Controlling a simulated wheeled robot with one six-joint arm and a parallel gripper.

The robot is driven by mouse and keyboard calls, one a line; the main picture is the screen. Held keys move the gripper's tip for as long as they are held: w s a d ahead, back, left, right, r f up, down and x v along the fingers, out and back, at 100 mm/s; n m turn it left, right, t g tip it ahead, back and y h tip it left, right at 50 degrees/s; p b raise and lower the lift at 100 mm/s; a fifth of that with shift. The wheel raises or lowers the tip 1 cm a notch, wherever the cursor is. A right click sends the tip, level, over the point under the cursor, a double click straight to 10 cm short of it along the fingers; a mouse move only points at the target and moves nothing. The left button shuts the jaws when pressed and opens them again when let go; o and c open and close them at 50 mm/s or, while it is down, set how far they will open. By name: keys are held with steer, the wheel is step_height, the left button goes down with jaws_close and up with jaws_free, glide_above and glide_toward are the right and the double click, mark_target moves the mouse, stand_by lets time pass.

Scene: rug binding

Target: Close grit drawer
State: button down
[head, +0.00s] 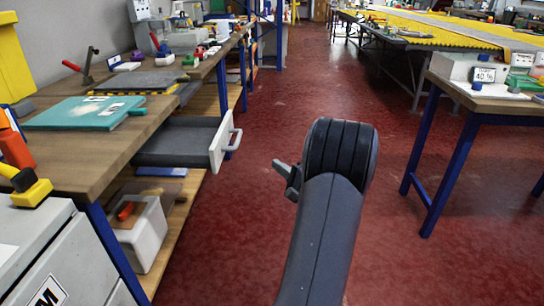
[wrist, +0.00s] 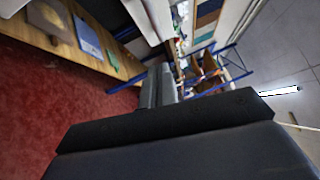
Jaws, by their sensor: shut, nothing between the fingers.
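The grit drawer (head: 180,147) is pulled open from under the left workbench. In the wrist view a white panel, which looks like the drawer front (wrist: 158,16), shows at the top beside a dark part. My gripper (head: 283,179) is to the right of the drawer handle, apart from it, partly hidden behind my arm's wrist. In the wrist view my gripper (wrist: 158,72) shows with its fingers together and nothing between them.
The left workbench (head: 85,158) carries a teal board (head: 85,113), a grey plate (head: 142,80) and tools. Its lower shelf holds a white bin (head: 142,235) and a flat blue item (head: 162,171). A table (head: 490,100) stands at right. The red floor between is clear.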

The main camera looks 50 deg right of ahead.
steer(key=w+a+r+b, duration=0.1)
steer(key=w+a+r, duration=0.1)
steer(key=w, duration=0.9)
steer(key=shift+w, duration=0.35)
steer(key=shift+f, duration=0.1)
